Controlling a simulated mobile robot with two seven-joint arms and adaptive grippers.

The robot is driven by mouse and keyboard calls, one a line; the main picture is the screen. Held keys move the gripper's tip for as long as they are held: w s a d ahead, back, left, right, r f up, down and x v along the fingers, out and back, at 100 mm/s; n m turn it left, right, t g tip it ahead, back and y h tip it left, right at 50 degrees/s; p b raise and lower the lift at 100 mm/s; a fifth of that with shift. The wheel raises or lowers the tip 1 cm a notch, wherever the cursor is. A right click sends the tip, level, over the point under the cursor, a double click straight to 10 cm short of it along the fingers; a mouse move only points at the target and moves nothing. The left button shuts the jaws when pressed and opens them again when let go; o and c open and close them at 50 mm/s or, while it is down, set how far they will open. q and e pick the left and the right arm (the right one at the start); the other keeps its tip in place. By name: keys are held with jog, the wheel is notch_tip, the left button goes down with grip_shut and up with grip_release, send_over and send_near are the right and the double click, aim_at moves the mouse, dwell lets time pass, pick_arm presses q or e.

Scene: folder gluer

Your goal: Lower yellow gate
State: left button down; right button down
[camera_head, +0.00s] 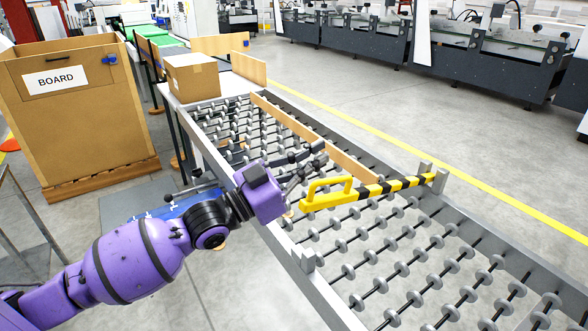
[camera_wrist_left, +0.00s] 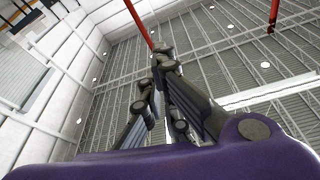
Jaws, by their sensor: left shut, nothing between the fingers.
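The yellow gate (camera_head: 405,184) is a bar with black stripes and a yellow handle loop at its left end. In the head view it lies across the roller conveyor, its right end at a grey bracket (camera_head: 433,177) on the far rail. My left gripper (camera_head: 318,153) is just left of and above the handle, apart from it as far as I can tell. In the left wrist view its fingers (camera_wrist_left: 163,60) are closed together, empty, and point up toward the ceiling. My right gripper is in neither view.
The roller conveyor (camera_head: 385,265) runs from back left to front right, with a wooden strip along it. A cardboard box (camera_head: 192,78) stands at its far end. A wooden bin labelled BOARD (camera_head: 75,110) stands at the left. Grey machines (camera_head: 470,60) line the back. Floor beyond the conveyor is clear.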

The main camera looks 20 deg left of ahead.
pick_arm(q)
jog(key=f, duration=0.2)
jog(key=a+f, duration=0.1)
jog(key=f, duration=0.1)
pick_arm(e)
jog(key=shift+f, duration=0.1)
